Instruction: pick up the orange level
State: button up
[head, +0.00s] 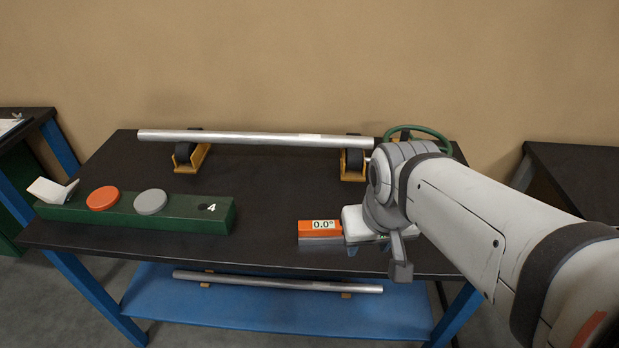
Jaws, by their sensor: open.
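The orange level (319,229) is a small block with a pale display reading 0.0° and a grey lower edge. It lies near the front of the dark table, right of centre. My gripper (400,268) is to the right of the level and apart from it. One grey finger shows pointing down; the rest is hidden by my own arm. The gripper is open, and nothing shows held in it.
A green box (135,212) with orange and grey discs stands at left. A metal tube (255,138) rests on roller stands behind. The table between is clear.

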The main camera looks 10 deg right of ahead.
aim_at(319, 232)
jog(key=z, duration=2.4)
jog(key=k, duration=1.45)
jog(key=u, duration=1.4)
jog(key=i, duration=1)
